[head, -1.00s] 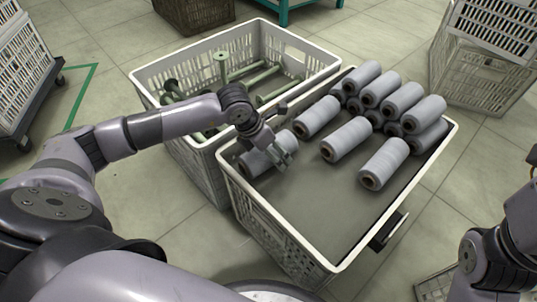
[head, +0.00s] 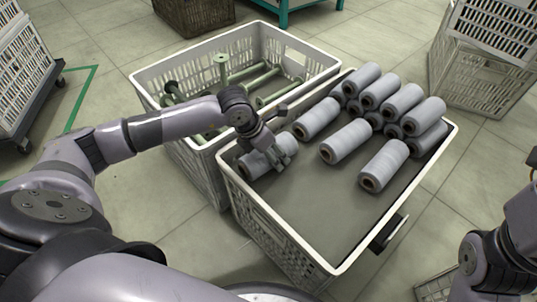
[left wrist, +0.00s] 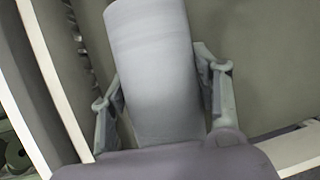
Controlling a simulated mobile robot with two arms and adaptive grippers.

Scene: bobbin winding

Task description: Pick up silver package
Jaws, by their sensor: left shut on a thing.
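Several silver-grey wound bobbins lie in the front white crate (head: 285,232). My left gripper (head: 280,157) is shut on the leftmost silver package (head: 255,164), by the crate's left wall. In the left wrist view the silver package (left wrist: 152,60) lies between the two fingers of the left gripper (left wrist: 160,105), one on each side. Whether it still touches the crate's bottom, I cannot tell. Other silver packages lie apart to its right, one in the middle (head: 346,141) and one nearer the right side (head: 383,165). My right gripper is not in view; only part of the right arm shows.
A second white crate (head: 190,168) behind holds green empty bobbins (head: 222,68). More silver packages are stacked at the front crate's back right (head: 402,102). The front part of the crate's grey bottom (head: 330,215) is bare. Another white crate (head: 480,75) stands at the right.

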